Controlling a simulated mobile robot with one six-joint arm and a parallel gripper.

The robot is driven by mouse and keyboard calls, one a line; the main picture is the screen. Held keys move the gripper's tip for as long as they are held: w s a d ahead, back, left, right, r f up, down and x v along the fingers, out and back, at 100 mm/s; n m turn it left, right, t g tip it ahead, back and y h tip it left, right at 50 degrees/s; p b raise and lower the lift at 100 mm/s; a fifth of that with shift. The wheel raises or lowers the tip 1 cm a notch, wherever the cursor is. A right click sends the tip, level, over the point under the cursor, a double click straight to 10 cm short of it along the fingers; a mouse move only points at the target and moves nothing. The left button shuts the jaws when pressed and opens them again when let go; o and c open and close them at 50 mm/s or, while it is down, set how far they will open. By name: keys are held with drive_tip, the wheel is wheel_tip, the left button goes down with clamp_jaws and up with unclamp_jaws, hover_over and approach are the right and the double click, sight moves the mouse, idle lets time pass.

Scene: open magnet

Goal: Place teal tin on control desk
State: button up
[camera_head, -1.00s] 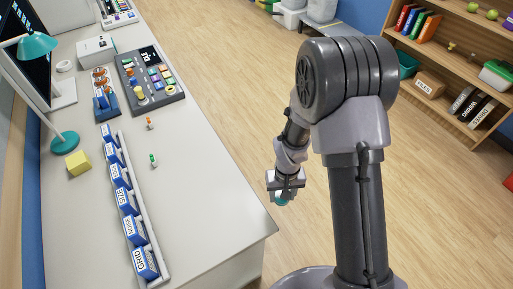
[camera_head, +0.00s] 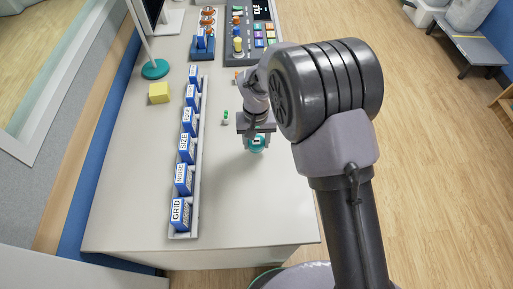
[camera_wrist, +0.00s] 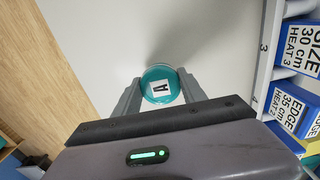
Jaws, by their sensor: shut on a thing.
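The teal tin (camera_head: 256,147) is round, with a white label marked "A" on its lid in the wrist view (camera_wrist: 160,85). My gripper (camera_head: 256,140) is shut on it, one finger on each side. The control desk (camera_head: 140,215) is a long pale grey surface. The tin is over the front part of the desk, right of the row of blue boxes. A shadow lies beside the tin in the wrist view; I cannot tell whether the tin touches the desk.
A rail (camera_head: 199,140) holds several blue labelled boxes. A small green-capped object (camera_head: 226,118) stands behind the gripper to the left. A yellow block (camera_head: 159,93), teal lamp base (camera_head: 155,69) and button panel (camera_head: 250,45) are farther off. The front of the desk is clear.

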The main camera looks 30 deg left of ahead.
sight(257, 147)
wheel_tip(257, 147, down, 4)
drive_tip(key=shift+r+b, duration=0.2)
drive_tip(key=shift+b, duration=0.4)
drive_tip(key=shift+r, duration=0.15)
drive_tip(key=o, duration=1.4)
drive_tip(key=shift+c, duration=0.2)
